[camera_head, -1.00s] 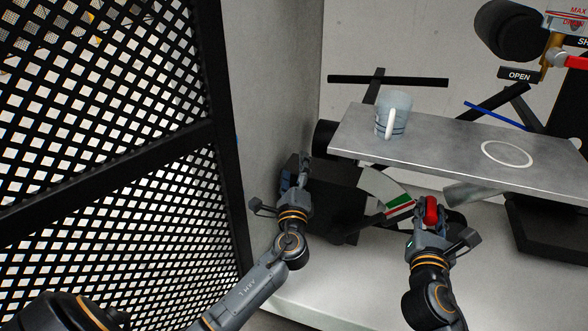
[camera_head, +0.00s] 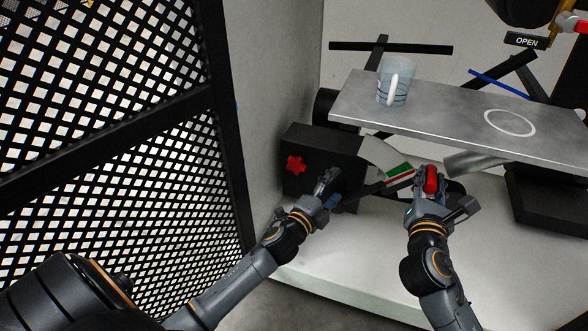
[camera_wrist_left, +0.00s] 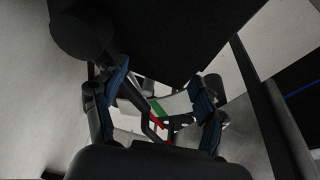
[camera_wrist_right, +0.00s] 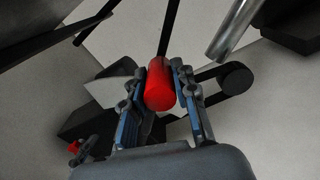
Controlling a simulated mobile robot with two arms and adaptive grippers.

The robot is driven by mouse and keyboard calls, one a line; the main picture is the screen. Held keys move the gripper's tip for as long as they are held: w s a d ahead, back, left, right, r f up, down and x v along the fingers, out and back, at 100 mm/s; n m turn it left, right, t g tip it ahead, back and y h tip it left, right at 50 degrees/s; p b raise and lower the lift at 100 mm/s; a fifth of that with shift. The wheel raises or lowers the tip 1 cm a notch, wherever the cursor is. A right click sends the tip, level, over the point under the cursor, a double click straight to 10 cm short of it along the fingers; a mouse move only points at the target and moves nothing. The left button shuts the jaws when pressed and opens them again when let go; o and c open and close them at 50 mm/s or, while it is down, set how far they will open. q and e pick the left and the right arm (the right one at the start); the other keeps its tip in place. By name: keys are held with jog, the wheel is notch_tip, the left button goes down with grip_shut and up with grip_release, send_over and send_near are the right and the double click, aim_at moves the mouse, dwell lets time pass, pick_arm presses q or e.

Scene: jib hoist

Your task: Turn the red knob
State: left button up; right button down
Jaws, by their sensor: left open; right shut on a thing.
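The red knob (camera_head: 296,164) is a star-shaped handle on the front of a black box (camera_head: 322,146) below the shelf. It also shows small at the lower left of the right wrist view (camera_wrist_right: 74,147). My left gripper (camera_head: 330,181) is open and empty, in front of the box and to the right of the knob, apart from it. In the left wrist view its fingers (camera_wrist_left: 160,100) stand apart. My right gripper (camera_head: 430,186) is shut on a red cylindrical grip (camera_wrist_right: 160,88), right of the box.
A grey shelf (camera_head: 450,125) above carries a mug (camera_head: 397,84) and a white ring mark (camera_head: 510,122). A black mesh panel (camera_head: 110,120) stands at the left. A green, white and red scale (camera_head: 399,174) lies beside the red grip. An OPEN sign (camera_head: 525,41) hangs upper right.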

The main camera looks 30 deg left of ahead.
pick_arm(q)
notch_tip(320, 180, down, 2)
jog(key=s+d+n+h, duration=0.2)
jog(key=d+h, duration=0.1)
pick_arm(e)
jog(key=shift+f, duration=0.2)
pick_arm(q)
jog(key=n+t+y, duration=0.3)
jog(key=n+y, duration=0.8)
jog(key=n, duration=1)
send_near(295, 168)
jog(key=shift+m, duration=0.3)
jog(key=x, duration=0.9)
jog(key=shift+w+a+r, duration=0.1)
